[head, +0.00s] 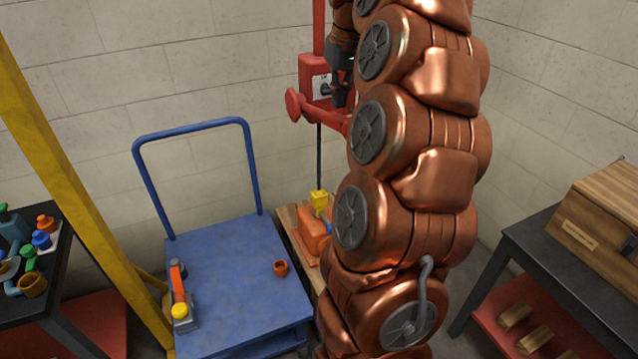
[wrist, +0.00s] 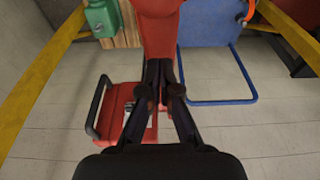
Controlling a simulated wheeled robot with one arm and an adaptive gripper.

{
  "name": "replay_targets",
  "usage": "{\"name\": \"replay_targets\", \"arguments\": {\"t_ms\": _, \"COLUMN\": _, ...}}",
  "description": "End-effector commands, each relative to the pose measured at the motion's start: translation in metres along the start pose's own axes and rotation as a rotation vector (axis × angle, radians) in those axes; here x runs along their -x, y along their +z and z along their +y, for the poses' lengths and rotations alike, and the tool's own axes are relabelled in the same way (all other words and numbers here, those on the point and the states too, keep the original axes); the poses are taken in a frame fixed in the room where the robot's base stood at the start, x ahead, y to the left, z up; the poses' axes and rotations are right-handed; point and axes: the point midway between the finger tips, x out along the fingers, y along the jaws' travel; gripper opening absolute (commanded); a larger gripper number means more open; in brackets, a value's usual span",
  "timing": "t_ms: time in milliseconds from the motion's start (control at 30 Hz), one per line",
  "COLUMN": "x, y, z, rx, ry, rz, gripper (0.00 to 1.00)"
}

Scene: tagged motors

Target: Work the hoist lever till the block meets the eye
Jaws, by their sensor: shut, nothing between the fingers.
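The red hoist box (head: 314,78) is on a red post by the back wall. A red lever with a round knob (head: 293,105) sticks out to the left below it. A dark line hangs down from the hoist to a yellow block (head: 319,199). The block is just above an orange motor (head: 313,232) on a wooden board; I cannot tell whether it touches an eye there. My gripper (head: 340,94) is beside the hoist box, partly hidden by my arm. In the wrist view its fingers (wrist: 162,98) are shut and empty, in front of red hoist parts (wrist: 155,40).
A blue cart (head: 225,275) stands left of the motor, carrying a small brown cup (head: 281,268) and an orange-and-yellow tool (head: 178,290). A yellow beam (head: 75,180) slants at left. A dark table with a wooden box (head: 600,215) stands at right.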

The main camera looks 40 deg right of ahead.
Motion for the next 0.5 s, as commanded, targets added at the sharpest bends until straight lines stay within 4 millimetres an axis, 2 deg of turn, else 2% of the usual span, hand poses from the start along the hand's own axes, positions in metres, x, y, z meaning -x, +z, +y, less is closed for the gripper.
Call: {"name": "replay_targets", "arguments": {"t_ms": 500, "x": 0.049, "y": -0.011, "z": 0.000, "rx": 0.000, "ry": 0.000, "rz": 0.002, "gripper": 0.00}}
